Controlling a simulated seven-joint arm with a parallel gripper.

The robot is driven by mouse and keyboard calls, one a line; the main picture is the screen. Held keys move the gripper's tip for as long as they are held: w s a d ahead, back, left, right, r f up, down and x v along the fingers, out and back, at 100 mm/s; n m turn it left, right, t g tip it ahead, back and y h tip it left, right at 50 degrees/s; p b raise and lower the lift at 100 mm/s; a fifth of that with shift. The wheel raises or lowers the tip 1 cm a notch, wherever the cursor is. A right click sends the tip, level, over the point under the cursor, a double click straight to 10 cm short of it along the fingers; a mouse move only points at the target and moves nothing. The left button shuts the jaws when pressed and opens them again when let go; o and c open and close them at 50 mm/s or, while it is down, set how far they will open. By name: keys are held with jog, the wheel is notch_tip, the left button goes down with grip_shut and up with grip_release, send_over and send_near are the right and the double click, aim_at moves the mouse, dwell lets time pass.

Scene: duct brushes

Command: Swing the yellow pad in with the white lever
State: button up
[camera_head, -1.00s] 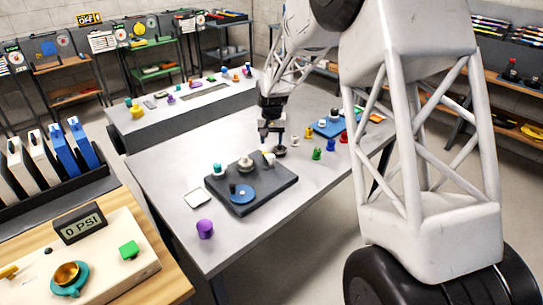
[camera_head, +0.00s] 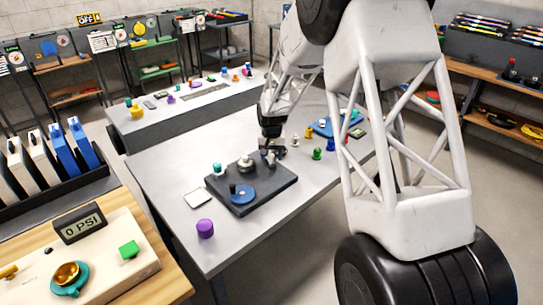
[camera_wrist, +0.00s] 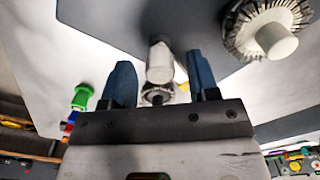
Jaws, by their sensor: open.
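The dark grey board (camera_head: 262,201) lies on the table, with a blue disc (camera_head: 243,193) and a bristled round brush (camera_head: 245,165) on it. The brush, with its white knob, shows in the wrist view (camera_wrist: 265,30). My gripper (camera_head: 271,150) is at the board's far right corner. In the wrist view its blue fingers (camera_wrist: 160,80) are open, with a white cylinder (camera_wrist: 160,62), apparently the white lever, between them at the board's edge. A small bristled ring lies just below it. A small yellow patch (camera_wrist: 184,86), possibly the yellow pad, shows beside the right finger; the rest is hidden.
A teal-topped white piece (camera_head: 217,168) stands on the board's left. A purple cylinder (camera_head: 205,229) and a white square (camera_head: 197,197) are on the table nearby. Behind my gripper are a green peg (camera_head: 317,153) and a blue tray (camera_head: 323,128). The front table area is mostly clear.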

jog(key=shift+f, duration=0.2)
grip_shut()
dwell(0.3)
jog(key=shift+n, duration=0.4)
jog(key=n, duration=1.2)
jog(key=shift+n, duration=0.3)
dwell(0.4)
